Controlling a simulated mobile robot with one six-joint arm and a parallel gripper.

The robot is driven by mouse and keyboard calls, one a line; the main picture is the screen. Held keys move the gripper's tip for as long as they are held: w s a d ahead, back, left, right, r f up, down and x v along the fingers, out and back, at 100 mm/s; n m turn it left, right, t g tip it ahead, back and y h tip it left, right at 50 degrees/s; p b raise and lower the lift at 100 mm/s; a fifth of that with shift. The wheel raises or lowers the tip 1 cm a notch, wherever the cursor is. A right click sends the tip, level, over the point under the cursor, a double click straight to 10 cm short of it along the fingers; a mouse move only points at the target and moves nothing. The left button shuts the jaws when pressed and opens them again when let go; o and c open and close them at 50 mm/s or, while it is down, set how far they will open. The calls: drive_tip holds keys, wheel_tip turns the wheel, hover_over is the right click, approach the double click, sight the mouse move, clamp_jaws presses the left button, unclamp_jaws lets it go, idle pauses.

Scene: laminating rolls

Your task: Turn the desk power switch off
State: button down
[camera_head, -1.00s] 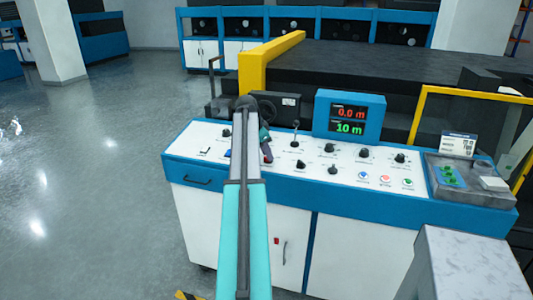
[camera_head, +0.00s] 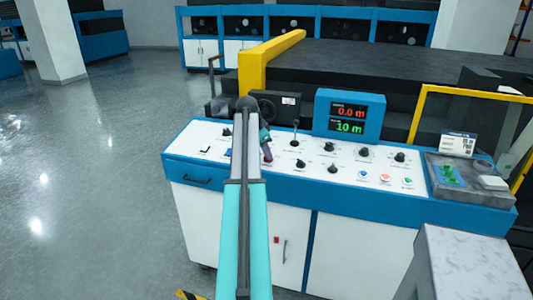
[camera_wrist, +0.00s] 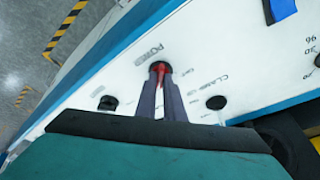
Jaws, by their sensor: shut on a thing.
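The desk power switch (camera_wrist: 160,67) is a small dark knob with red on it, beside a "POWER" label on the white panel in the wrist view. My gripper (camera_wrist: 160,80) has its two dark fingers closed on the switch from both sides. The fingers cover much of the knob, so its exact pointing direction is hard to read.
Other black knobs flank the switch in the wrist view, one at left (camera_wrist: 108,103) and one at right (camera_wrist: 215,102). The display box (camera_head: 349,114) reads 0.0 m and 10 m. A yellow frame (camera_head: 262,60) stands behind the desk. The floor at left is clear.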

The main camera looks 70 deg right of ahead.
drive_tip(key=shift+s+a+f+n, duration=0.1)
drive_tip(key=shift+f+n, duration=0.05)
drive_tip(key=shift+n, duration=0.15)
drive_tip(key=n+t, duration=0.1)
drive_tip(key=n, duration=0.3)
drive_tip(key=shift+s+n+h, duration=0.15)
drive_tip(key=shift+n+h, duration=0.15)
drive_tip(key=shift+n, duration=0.1)
drive_tip(key=n+t, duration=0.1)
drive_tip(key=n, duration=0.1)
drive_tip(key=n+p, duration=0.1)
drive_tip(key=n, duration=0.2)
drive_tip(key=shift+s+n+t, duration=0.1)
drive_tip(key=shift+n+t, duration=0.2)
drive_tip(key=shift+t, duration=0.1)
drive_tip(key=n+t, duration=0.1)
drive_tip(key=n, duration=0.2)
drive_tip(key=shift+n+p, duration=0.3)
drive_tip(key=shift+n, duration=0.1)
drive_tip(key=shift+s+f+n+t+y, duration=0.1)
drive_tip(key=shift+n+t+y, duration=0.3)
drive_tip(key=shift+n, duration=1.3)
drive_tip(key=c, duration=1.9)
unclamp_jaws()
drive_tip(key=shift+o, duration=0.2)
